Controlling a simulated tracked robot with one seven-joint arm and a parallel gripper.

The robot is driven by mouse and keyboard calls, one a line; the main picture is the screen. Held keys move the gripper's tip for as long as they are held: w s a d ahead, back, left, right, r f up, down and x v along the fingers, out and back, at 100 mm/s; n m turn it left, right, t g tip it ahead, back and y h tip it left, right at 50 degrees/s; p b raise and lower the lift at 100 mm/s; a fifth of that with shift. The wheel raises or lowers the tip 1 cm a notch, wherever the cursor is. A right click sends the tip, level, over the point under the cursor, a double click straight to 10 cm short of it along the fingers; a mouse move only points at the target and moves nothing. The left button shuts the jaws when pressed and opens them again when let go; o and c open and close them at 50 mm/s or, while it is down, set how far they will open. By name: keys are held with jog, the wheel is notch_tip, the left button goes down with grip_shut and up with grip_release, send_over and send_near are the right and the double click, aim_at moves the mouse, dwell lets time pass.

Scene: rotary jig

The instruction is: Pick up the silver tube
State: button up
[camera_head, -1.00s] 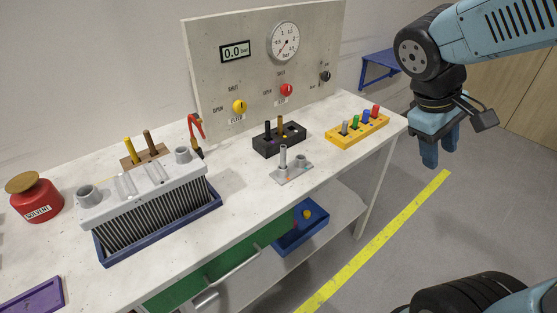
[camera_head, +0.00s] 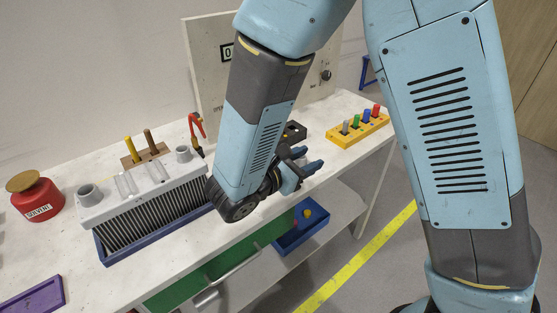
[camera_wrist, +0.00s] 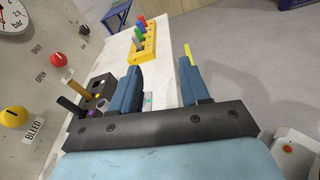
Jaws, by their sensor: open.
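A grey, silver-looking peg (camera_head: 345,127) stands in the left end of the yellow block (camera_head: 358,137). In the wrist view, the grey peg (camera_wrist: 137,44) is beyond my fingers, towards the upper left. My gripper (camera_head: 307,161) is over the front part of the bench, left of and nearer than the yellow block; in the wrist view (camera_wrist: 161,75) its fingers are apart with nothing held. The small plate with a grey upright post, seen earlier, is hidden by my arm in the head view; a bit of it may show between the fingers. I cannot tell which grey piece is the tube.
A black block (camera_wrist: 97,93) with pegs is left of my fingers, near the upright panel (camera_wrist: 30,70). A white finned unit (camera_head: 150,205) sits in a blue tray at left. A blue bin (camera_head: 302,228) is below the bench.

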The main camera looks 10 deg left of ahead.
jog(key=s+a+f+n+t+y, duration=0.1)
jog(key=a+f+n, duration=0.1)
jog(key=a, duration=0.1)
jog(key=s+a+f+n+t+y, duration=0.2)
jog(key=a, duration=0.1)
jog(key=s+a+f+n+t+y, duration=0.1)
jog(key=s+a+n+y, duration=0.1)
jog(key=a, duration=0.1)
jog(key=shift+a+f+t, duration=0.3)
jog(key=shift+a+f, duration=0.1)
jog(key=shift+w+a+f+n, duration=0.1)
jog(key=shift+n, duration=0.2)
jog(key=x, duration=0.8)
jog(key=shift+w, duration=0.15)
jog(key=shift+f+x, duration=0.15)
jog(key=shift+x, duration=1.1)
jog(key=shift+f+x, duration=0.15)
jog(key=shift+x, duration=1.15)
grip_shut()
